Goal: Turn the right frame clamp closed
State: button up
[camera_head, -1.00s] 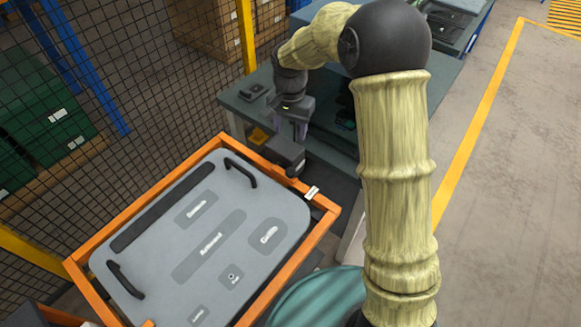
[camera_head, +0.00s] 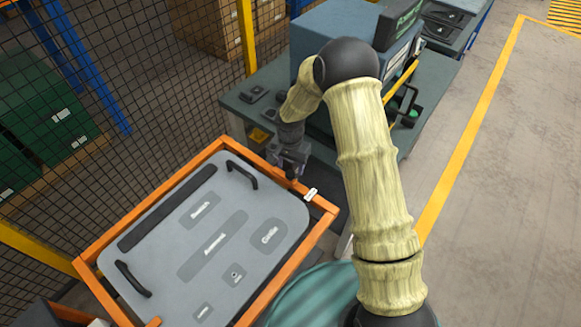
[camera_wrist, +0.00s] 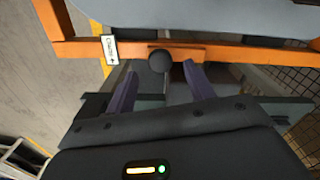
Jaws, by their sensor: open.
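The right frame clamp shows in the wrist view as a round black knob (camera_wrist: 160,61) on the orange frame (camera_wrist: 215,53), beside a small white label (camera_wrist: 110,49). My gripper (camera_wrist: 161,77) is open, with its two dark purple fingers apart on either side of the knob, and the knob lies close to the fingertips. I cannot tell whether the fingers touch it. In the head view my gripper (camera_head: 292,168) is at the far right part of the orange frame (camera_head: 324,205), and it mostly hides the clamp. The grey panel (camera_head: 180,255) lies inside the frame.
The panel has two black handles (camera_head: 243,174) and a dark strip. A workbench (camera_head: 240,105) with a blue-grey machine (camera_head: 335,30) stands behind my gripper. A black mesh fence (camera_head: 150,110) runs along the left. The floor on the right (camera_head: 510,180) is clear.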

aim_at(290, 173)
jog(key=shift+f+p, duration=0.35)
jog(key=shift+f, duration=1.2)
grip_shut()
